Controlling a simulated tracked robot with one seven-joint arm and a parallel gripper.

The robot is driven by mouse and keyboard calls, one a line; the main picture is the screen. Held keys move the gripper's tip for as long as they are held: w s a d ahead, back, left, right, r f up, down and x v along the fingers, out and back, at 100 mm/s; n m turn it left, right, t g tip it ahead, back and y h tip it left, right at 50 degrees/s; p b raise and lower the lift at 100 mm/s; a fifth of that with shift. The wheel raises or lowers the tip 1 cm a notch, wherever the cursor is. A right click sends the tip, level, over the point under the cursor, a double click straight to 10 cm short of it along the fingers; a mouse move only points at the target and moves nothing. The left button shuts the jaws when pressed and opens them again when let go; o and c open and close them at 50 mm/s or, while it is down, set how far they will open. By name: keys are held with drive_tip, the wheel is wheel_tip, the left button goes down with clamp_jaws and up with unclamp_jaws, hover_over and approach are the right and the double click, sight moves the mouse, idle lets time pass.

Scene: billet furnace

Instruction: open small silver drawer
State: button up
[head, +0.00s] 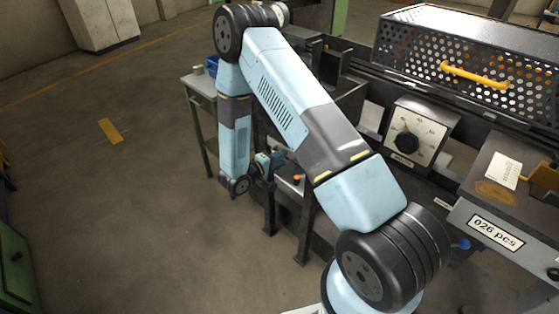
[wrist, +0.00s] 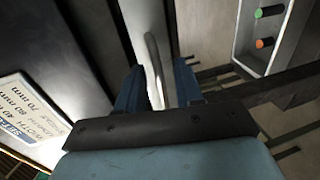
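In the wrist view, the two blue fingers of my gripper (wrist: 160,92) stand apart, pointing away from the camera. A pale silvery upright strip (wrist: 137,22) with a dark curved slot or bar on it lies between or just beyond them. I cannot tell whether the fingers touch it, or whether it is part of the small silver drawer. In the head view my arm bends down on the far left side of the bench, and my gripper (head: 270,163) shows small and partly hidden near the bench legs. No drawer is clearly recognisable there.
A grey box with green and orange buttons (wrist: 249,45) is at the wrist view's upper right; a printed sign (wrist: 30,108) is at left. The head view shows a perforated cover (head: 440,45), a dial box (head: 425,125) and a "026 pcs" unit (head: 495,232). Open floor lies left.

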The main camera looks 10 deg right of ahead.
clamp_jaws()
drive_tip(key=shift+s+f, duration=0.1)
idle(1.3)
